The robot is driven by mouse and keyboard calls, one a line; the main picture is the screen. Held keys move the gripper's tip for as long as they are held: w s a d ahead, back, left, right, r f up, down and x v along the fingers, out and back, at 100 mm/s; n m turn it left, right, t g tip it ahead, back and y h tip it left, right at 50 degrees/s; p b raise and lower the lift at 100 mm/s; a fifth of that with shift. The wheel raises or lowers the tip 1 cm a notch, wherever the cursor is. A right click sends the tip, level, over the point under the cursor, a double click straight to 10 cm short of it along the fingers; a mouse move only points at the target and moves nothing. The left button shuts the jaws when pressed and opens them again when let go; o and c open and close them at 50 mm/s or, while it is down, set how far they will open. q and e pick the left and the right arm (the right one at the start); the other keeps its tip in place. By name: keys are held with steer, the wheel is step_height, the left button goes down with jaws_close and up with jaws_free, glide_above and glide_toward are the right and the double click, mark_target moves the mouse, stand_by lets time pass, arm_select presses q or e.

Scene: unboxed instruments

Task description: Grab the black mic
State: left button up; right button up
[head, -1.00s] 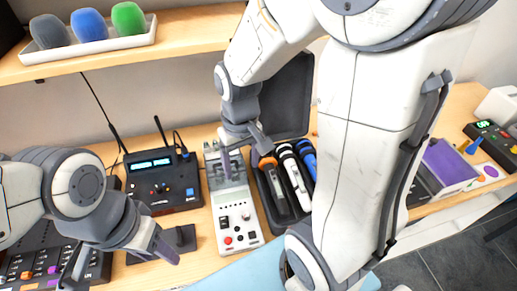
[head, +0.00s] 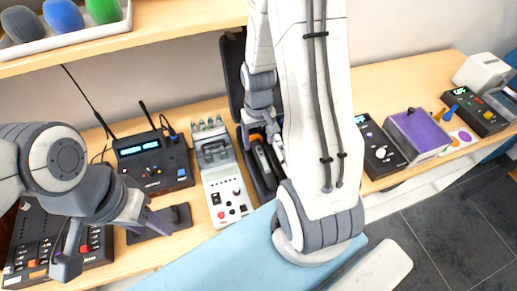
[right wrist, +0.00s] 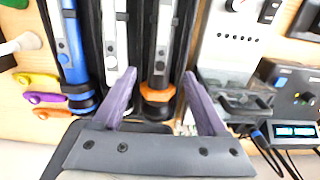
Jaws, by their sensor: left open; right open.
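The black mic (head: 263,160) has an orange ring and lies in an open black case (head: 244,151). In the right wrist view the black mic (right wrist: 158,62) shows between the spread fingers of my right gripper (right wrist: 159,78), with its orange ring toward the palm. A white mic (right wrist: 115,45) and a blue mic (right wrist: 72,55) lie beside it. In the head view my right gripper (head: 264,137) is open at the case, partly hidden by my arm. I cannot tell whether it touches the mic. My left gripper (head: 114,244) is open and empty at the left.
A light grey control box (head: 226,190) stands just left of the case. A dark receiver (head: 152,160) with antennas is further left, and a dark mixer (head: 38,240) is at the front left. A shelf with coloured foam covers (head: 62,14) hangs above. A purple-topped box (head: 420,132) stands right.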

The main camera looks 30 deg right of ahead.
steer(key=shift+f, duration=1.45)
jaws_close()
steer(key=shift+r, duration=0.1)
